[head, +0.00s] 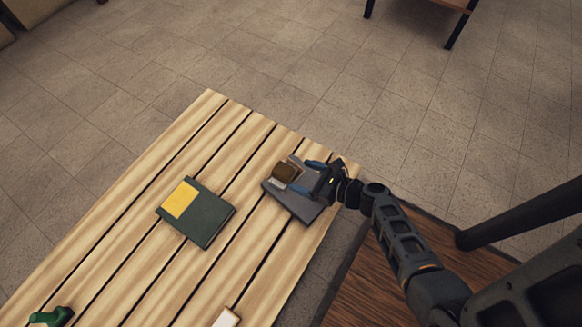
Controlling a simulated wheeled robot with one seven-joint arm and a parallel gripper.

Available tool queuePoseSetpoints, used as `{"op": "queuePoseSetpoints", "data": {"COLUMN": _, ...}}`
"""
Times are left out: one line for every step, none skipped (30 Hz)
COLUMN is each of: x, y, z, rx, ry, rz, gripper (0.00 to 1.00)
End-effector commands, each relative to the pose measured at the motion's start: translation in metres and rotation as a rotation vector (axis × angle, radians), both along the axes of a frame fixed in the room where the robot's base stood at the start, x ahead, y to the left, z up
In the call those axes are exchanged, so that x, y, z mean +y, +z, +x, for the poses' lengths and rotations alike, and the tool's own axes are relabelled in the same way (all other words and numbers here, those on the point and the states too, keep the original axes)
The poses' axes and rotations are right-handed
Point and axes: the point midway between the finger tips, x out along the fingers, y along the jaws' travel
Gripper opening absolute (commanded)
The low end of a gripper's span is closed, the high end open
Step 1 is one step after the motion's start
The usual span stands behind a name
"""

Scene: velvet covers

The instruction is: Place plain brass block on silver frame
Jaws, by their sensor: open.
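A small brown, brass-like block (285,172) sits on or just above a flat grey slab (292,204) near the far right corner of the slatted table. The slab may be the silver frame; a paler edge shows beside the block, but its details are too small to tell. My gripper (306,170) is open just right of the block, its bluish fingers reaching left toward it over the slab. Whether the fingers touch the block I cannot tell. My gripper hides part of the slab's right side.
A dark green book with a yellow patch (207,222) lies left of the slab on the slatted table (130,220). A green object (52,316) and a white-topped item (227,318) lie at the near edge. A dark wooden surface (385,285) stands at right below my arm.

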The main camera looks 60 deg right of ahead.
Motion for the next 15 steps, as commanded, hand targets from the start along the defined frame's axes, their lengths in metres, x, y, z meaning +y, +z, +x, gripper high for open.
{"op": "queuePoseSetpoints", "data": {"x": 0.000, "y": 0.006, "z": -0.008, "rx": 0.001, "ry": -0.001, "rz": 0.000, "gripper": 0.83}}
{"op": "queuePoseSetpoints", "data": {"x": 0.000, "y": 0.007, "z": -0.012, "rx": 0.000, "ry": 0.000, "rz": 0.000, "gripper": 0.83}}
{"op": "queuePoseSetpoints", "data": {"x": 0.000, "y": 0.009, "z": -0.017, "rx": 0.000, "ry": 0.000, "rz": 0.000, "gripper": 0.83}}
{"op": "queuePoseSetpoints", "data": {"x": 0.000, "y": 0.010, "z": -0.020, "rx": 0.000, "ry": 0.000, "rz": 0.000, "gripper": 0.83}}
{"op": "queuePoseSetpoints", "data": {"x": 0.000, "y": 0.011, "z": -0.022, "rx": 0.000, "ry": 0.000, "rz": 0.000, "gripper": 0.83}}
{"op": "queuePoseSetpoints", "data": {"x": 0.000, "y": 0.012, "z": -0.025, "rx": 0.000, "ry": 0.000, "rz": 0.000, "gripper": 0.83}}
{"op": "queuePoseSetpoints", "data": {"x": 0.000, "y": 0.012, "z": -0.026, "rx": 0.000, "ry": 0.001, "rz": 0.000, "gripper": 0.83}}
{"op": "queuePoseSetpoints", "data": {"x": 0.000, "y": 0.012, "z": -0.028, "rx": 0.000, "ry": 0.001, "rz": 0.000, "gripper": 0.83}}
{"op": "queuePoseSetpoints", "data": {"x": 0.000, "y": 0.013, "z": -0.029, "rx": 0.000, "ry": 0.001, "rz": 0.000, "gripper": 0.83}}
{"op": "queuePoseSetpoints", "data": {"x": 0.000, "y": 0.013, "z": -0.030, "rx": 0.000, "ry": 0.001, "rz": 0.000, "gripper": 0.83}}
{"op": "queuePoseSetpoints", "data": {"x": 0.000, "y": 0.013, "z": -0.030, "rx": 0.000, "ry": 0.001, "rz": 0.000, "gripper": 0.83}}
{"op": "queuePoseSetpoints", "data": {"x": 0.000, "y": 0.013, "z": -0.030, "rx": 0.000, "ry": 0.001, "rz": -0.001, "gripper": 0.83}}
{"op": "queuePoseSetpoints", "data": {"x": 0.001, "y": 0.013, "z": -0.031, "rx": 0.001, "ry": 0.002, "rz": -0.002, "gripper": 0.83}}
{"op": "queuePoseSetpoints", "data": {"x": 0.002, "y": 0.012, "z": -0.031, "rx": 0.005, "ry": 0.008, "rz": -0.008, "gripper": 0.83}}
{"op": "queuePoseSetpoints", "data": {"x": 0.007, "y": 0.011, "z": -0.033, "rx": 0.017, "ry": 0.021, "rz": -0.026, "gripper": 0.83}}
